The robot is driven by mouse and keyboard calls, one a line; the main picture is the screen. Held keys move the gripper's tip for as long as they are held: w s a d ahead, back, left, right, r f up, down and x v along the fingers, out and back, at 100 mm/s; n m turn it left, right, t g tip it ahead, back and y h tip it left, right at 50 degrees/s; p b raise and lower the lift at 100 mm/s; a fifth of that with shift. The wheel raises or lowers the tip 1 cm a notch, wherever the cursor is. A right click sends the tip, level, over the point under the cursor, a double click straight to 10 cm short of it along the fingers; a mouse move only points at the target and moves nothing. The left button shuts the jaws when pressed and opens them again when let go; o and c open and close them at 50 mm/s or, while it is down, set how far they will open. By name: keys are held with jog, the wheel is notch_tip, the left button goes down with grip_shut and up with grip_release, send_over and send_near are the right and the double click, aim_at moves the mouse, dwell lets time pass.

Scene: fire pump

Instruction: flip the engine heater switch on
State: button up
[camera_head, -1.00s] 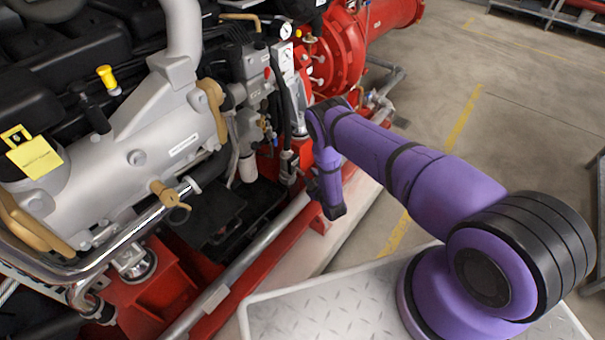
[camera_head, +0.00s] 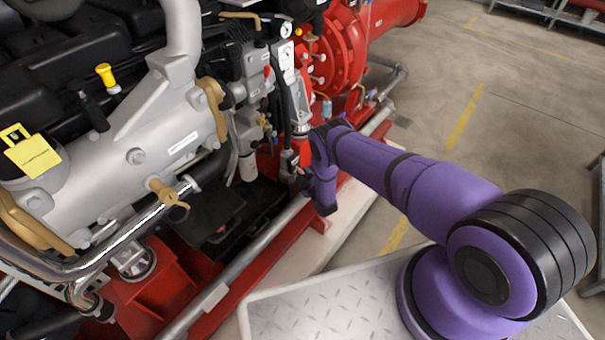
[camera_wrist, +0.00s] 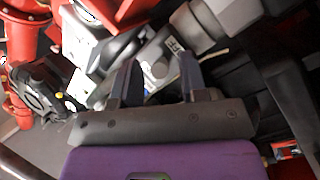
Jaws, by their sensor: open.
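In the wrist view, my gripper (camera_wrist: 158,62) is open, with its two dark fingers apart. Between the fingers shows a light grey plate with a round silver part (camera_wrist: 156,72), likely the engine heater switch. Dark lettering that seems to end in "FF" is printed beside it. I cannot tell whether the fingers touch it or which way the switch lies. In the head view, my gripper (camera_head: 304,183) is small and partly hidden by my wrist, close to a small dark box (camera_head: 289,162) on the engine's side. The switch itself is too small to make out there.
The grey engine (camera_head: 130,155) with pipes and brass valves fills the left. A red pump housing (camera_head: 345,45) stands behind. A red frame rail (camera_head: 240,270) runs below my gripper. The concrete floor (camera_head: 520,120) to the right is clear.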

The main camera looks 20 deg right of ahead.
jog(key=shift+w+a, duration=0.15)
jog(key=shift+w, duration=0.55)
grip_shut()
jog(key=shift+r, duration=0.1)
jog(key=r+n+g+h, duration=0.1)
jog(key=g, duration=0.2)
jog(key=shift+r, duration=0.15)
jog(key=shift+r+n+g+h, duration=0.3)
jog(key=shift+g, duration=0.5)
jog(key=shift+r+n+g+h, duration=0.3)
jog(key=shift+g, duration=0.5)
grip_release()
